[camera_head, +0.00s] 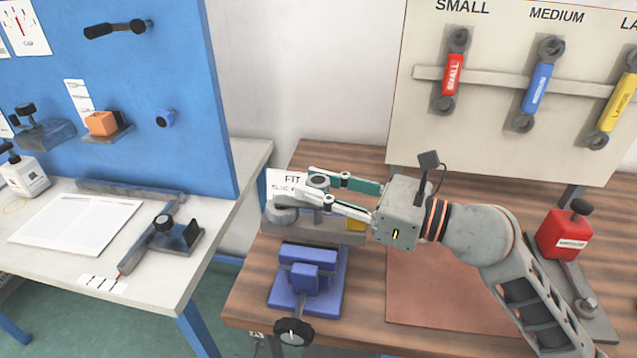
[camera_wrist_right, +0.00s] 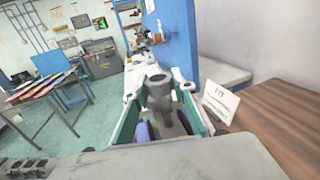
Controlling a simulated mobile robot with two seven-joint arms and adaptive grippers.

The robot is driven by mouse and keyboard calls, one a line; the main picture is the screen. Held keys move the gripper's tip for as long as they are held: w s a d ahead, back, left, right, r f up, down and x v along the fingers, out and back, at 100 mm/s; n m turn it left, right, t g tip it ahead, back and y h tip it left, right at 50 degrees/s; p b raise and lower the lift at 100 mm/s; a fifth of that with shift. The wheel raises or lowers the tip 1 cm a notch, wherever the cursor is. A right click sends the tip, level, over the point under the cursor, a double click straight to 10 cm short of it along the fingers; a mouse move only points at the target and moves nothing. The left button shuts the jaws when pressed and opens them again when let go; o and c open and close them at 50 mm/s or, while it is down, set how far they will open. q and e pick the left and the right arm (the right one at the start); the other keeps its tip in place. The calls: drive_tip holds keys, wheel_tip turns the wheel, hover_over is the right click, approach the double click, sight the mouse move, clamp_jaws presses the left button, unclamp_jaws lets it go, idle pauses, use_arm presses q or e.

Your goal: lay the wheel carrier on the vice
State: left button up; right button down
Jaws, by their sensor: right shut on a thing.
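My right gripper (camera_head: 325,192) is shut on a grey part, which I take to be the wheel carrier (camera_head: 285,200). The fingers hide much of it. In the right wrist view, the grey wheel carrier (camera_wrist_right: 160,92) sits between the two fingers of the gripper (camera_wrist_right: 160,80). The blue vice (camera_head: 305,275) stands at the wooden bench's front left, with a black handwheel at its front. My left gripper is not in view.
A brown mat (camera_head: 430,295) lies to the right. A gap separates the white table (camera_head: 185,285).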

drive_tip(key=shift+f+b, duration=0.5)
drive_tip(key=shift+f, duration=0.4)
drive_tip(key=c, duration=1.6)
unclamp_jaws()
drive_tip(key=shift+f, duration=0.15)
drive_tip(key=v, duration=1.2)
drive_tip(key=shift+s, duration=0.1)
